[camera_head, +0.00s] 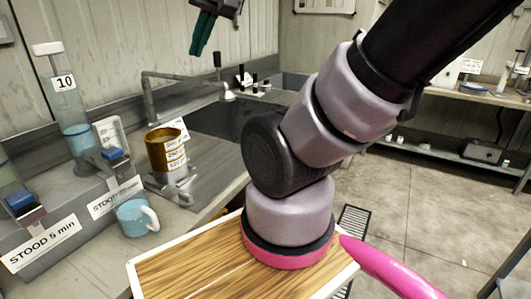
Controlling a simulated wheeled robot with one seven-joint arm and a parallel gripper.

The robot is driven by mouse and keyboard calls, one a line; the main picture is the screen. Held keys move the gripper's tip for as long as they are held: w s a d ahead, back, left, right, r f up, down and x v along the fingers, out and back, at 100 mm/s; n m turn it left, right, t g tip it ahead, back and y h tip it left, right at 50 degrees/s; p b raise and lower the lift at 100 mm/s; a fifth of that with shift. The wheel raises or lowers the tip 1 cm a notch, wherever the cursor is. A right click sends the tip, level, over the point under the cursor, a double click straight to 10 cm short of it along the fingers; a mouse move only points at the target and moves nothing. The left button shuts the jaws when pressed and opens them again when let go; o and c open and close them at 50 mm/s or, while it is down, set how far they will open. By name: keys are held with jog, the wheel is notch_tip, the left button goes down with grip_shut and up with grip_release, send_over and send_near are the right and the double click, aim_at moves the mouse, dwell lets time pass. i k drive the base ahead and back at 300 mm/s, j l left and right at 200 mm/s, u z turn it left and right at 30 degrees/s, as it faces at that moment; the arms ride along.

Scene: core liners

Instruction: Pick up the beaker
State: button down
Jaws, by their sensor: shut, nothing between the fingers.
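An amber-brown, cup-shaped vessel (163,150) with white labels stands on the grey bench left of centre. It looks most like the beaker, but I cannot be sure. My gripper (197,50) hangs at the top of the picture with its dark teal fingers together and empty. It is above the vessel and apart from it. The rest of my arm crosses the right and middle of the picture. The upper part of my gripper is cut off by the top edge.
A light blue mug (136,217) stands in front of the vessel. A tall cylinder of blue liquid (72,115), marked 10, stands at left beside labelled grey blocks (45,240). A metal tap (150,98) rises behind. Open floor (420,195) lies at right.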

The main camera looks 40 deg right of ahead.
aim_at(140, 216)
jog(key=i+l, duration=0.1)
jog(key=l, duration=0.25)
jog(key=i+l, duration=0.15)
jog(key=l, duration=0.2)
jog(key=i+l+z, duration=0.1)
jog(key=l, duration=0.25)
jog(key=i+l, duration=0.15)
jog(key=l, duration=0.2)
jog(key=i+l, duration=0.15)
jog(key=l, duration=0.2)
jog(key=k+j+z, duration=0.2)
jog(key=k+j, duration=1.4)
